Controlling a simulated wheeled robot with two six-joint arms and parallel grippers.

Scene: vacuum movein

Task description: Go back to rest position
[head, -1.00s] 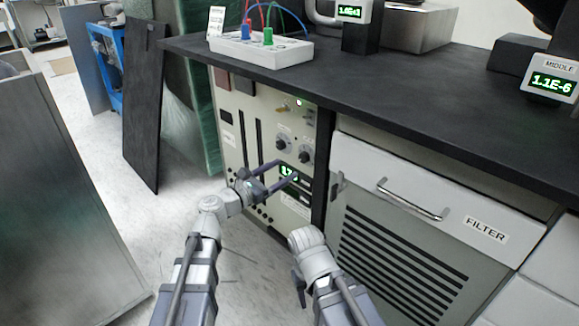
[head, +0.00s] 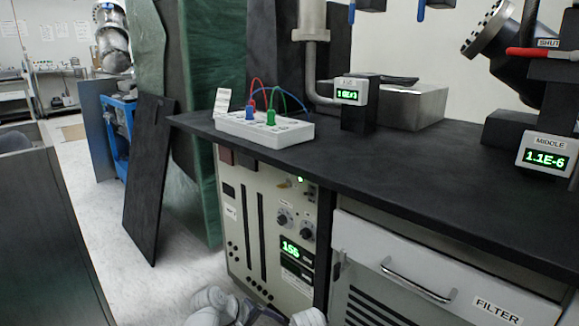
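Only the upper parts of my two arms show at the bottom edge of the head view, in front of the cream control panel (head: 270,235). My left gripper (head: 262,312) is mostly cut off by the bottom edge, with a dark finger part just showing. Whether it is open or shut cannot be seen. My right gripper is out of view; only a pale rounded part of the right arm shows. The panel has two knobs and a green display reading about 155.
A black worktop (head: 400,165) spans the right, carrying a white box (head: 262,130) with coloured plugs and a gauge display (head: 547,157). A drawer (head: 440,265) marked FILTER is below. A dark board (head: 150,180) leans at left, beside open floor (head: 90,200).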

